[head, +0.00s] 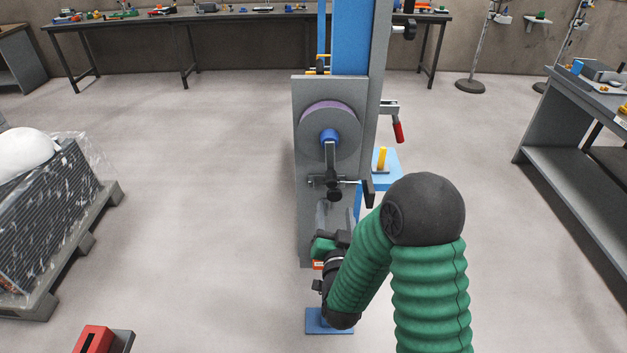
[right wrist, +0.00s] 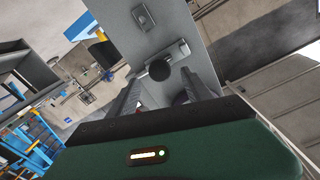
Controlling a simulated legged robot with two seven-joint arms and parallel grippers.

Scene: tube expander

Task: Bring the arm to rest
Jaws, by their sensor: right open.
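The tube expander (head: 308,180) stands upright in the middle of the head view. It has a grey front plate, a round disc (head: 318,115) with a blue hub, a lever with a black knob (head: 334,194), and a red-handled crank (head: 398,132) on its right side. My right arm comes in from the lower right in green bellows. My right gripper (head: 336,217) is low in front of the plate, below the lever. In the right wrist view its fingers (right wrist: 166,92) are apart, with a black knob (right wrist: 159,70) showing between and beyond them; contact cannot be told. My left gripper is not in view.
A wrapped load on a pallet (head: 105,205) stands at the left. A long workbench (head: 150,22) runs along the back wall. A grey bench (head: 560,125) is at the right. A red and dark object (head: 95,340) shows at the bottom left. The floor between is clear.

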